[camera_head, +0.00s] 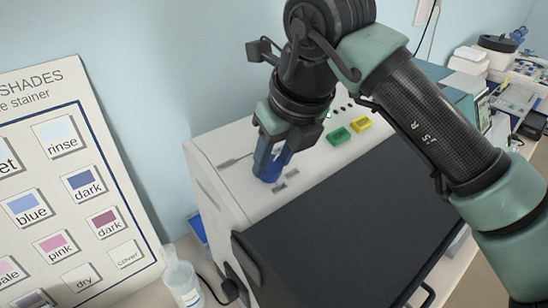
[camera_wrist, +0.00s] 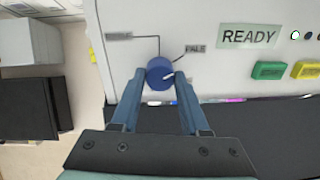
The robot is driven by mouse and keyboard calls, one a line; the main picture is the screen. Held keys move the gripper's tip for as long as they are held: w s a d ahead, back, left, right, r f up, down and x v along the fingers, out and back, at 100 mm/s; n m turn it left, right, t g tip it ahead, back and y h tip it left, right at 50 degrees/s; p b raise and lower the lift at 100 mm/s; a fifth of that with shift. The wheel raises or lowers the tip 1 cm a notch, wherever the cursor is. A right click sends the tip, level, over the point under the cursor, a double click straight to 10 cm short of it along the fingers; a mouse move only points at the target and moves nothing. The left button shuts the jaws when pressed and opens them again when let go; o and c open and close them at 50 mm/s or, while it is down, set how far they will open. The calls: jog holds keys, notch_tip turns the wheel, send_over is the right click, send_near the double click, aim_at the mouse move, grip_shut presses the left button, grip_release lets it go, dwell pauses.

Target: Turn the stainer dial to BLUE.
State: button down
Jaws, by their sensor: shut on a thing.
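The stainer dial (camera_wrist: 159,70) is a round blue knob on the white top panel of the stainer. In the wrist view its white mark points right and slightly upward. My gripper (camera_wrist: 160,80) has its two blue fingers on either side of the dial, shut on it. A printed line runs from the dial to the PALE label (camera_wrist: 195,48), and another to a label at upper left (camera_wrist: 118,36) too small to read. In the head view my gripper (camera_head: 268,168) points down at the stainer panel (camera_head: 225,160), with the dial mostly hidden by the fingers.
A READY display (camera_wrist: 248,36), a green button (camera_wrist: 269,70) and a yellow button (camera_wrist: 306,70) lie right of the dial. The dark stainer lid (camera_head: 330,235) is in front. A shades board (camera_head: 70,150) with several colour swatches stands left, near a clear bottle (camera_head: 181,280).

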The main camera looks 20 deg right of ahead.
jog(key=m+b, duration=0.2)
jog(key=shift+f+m+b, duration=0.15)
jog(key=shift+m+b, duration=0.2)
jog(key=shift+m, duration=0.05)
jog(key=m+b, duration=0.2)
jog(key=shift+m, duration=0.4)
jog(key=m+b, duration=0.1)
jog(key=m, duration=0.2)
jog(key=m+b, duration=0.2)
jog(key=shift+r+m, duration=0.2)
jog(key=shift+m, duration=0.2)
jog(key=shift+c, duration=2)
grip_release()
jog(key=shift+r, duration=0.1)
